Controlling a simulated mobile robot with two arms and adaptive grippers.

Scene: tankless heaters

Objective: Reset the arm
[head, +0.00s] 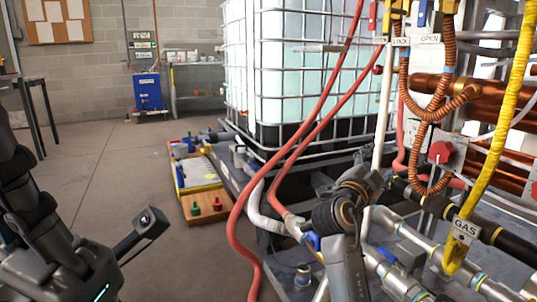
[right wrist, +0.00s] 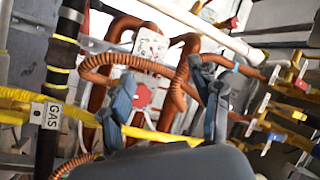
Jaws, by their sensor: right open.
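My right arm rises from the bottom of the head view, and its dark gripper (head: 362,182) is among the pipes, partly hidden by its own wrist. In the right wrist view the two blue-grey fingers (right wrist: 168,88) stand wide apart with nothing held between them. Behind the gap are a red knob (right wrist: 144,97) on a pale plate and orange corrugated hoses (right wrist: 110,62). The knob also shows in the head view (head: 440,152). My left arm is at the lower left of the head view; its fingers do not show.
A yellow gas hose (head: 492,130) with a GAS tag (head: 465,229) and silver pipes (head: 400,284) crowd the right side. Red hoses (head: 238,222) hang before the caged tank (head: 285,75). Open floor (head: 110,185) lies at the left.

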